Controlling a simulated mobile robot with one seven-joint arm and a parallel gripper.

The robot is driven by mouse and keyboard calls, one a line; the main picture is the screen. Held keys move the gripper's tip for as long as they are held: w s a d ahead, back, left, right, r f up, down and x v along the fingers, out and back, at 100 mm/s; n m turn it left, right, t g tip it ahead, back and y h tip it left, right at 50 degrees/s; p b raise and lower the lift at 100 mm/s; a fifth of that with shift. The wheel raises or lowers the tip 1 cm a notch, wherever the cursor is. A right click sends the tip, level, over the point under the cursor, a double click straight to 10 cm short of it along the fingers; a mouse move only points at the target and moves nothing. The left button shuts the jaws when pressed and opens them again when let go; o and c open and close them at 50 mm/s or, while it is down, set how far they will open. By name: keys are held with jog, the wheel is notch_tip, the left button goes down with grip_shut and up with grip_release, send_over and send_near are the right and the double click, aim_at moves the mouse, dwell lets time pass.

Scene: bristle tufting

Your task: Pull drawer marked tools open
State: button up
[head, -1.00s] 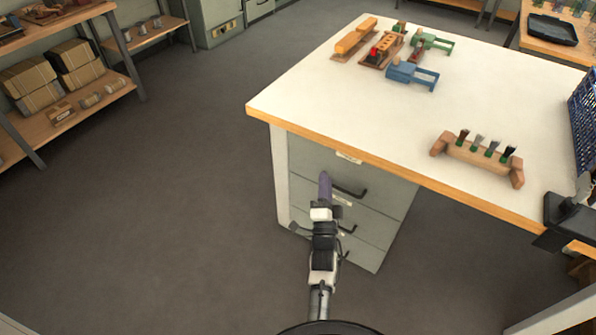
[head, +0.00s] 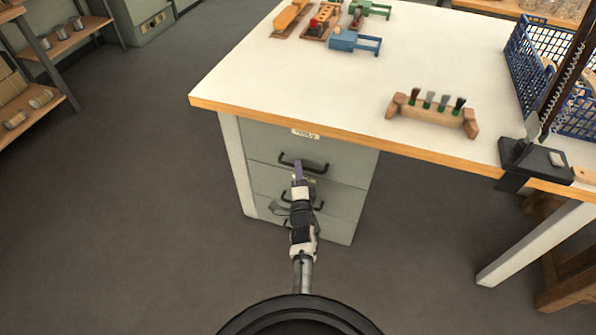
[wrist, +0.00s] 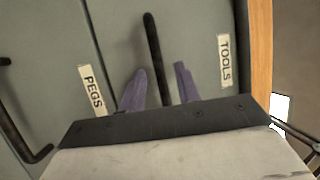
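The tools drawer (head: 340,155) is the top drawer of the grey cabinet under the workbench. It looks shut. In the wrist view its TOOLS label (wrist: 224,61) shows at right, beside its dark bar handle (wrist: 152,45). The handle also shows in the head view (head: 318,169). My gripper (wrist: 160,67) is open, its two purple fingers on either side of the handle in the picture. I cannot tell whether they touch it. In the head view my gripper (head: 298,165) is in front of the top handle and partly hides it.
The PEGS drawer, with its label (wrist: 91,90), is directly below, with its own handle. The white workbench top (head: 250,80) overhangs the cabinet and carries a wooden brush holder (head: 432,112), a blue crate (head: 520,60) and several fixtures. Floor at left is clear.

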jog(key=shift+x, duration=1)
grip_shut()
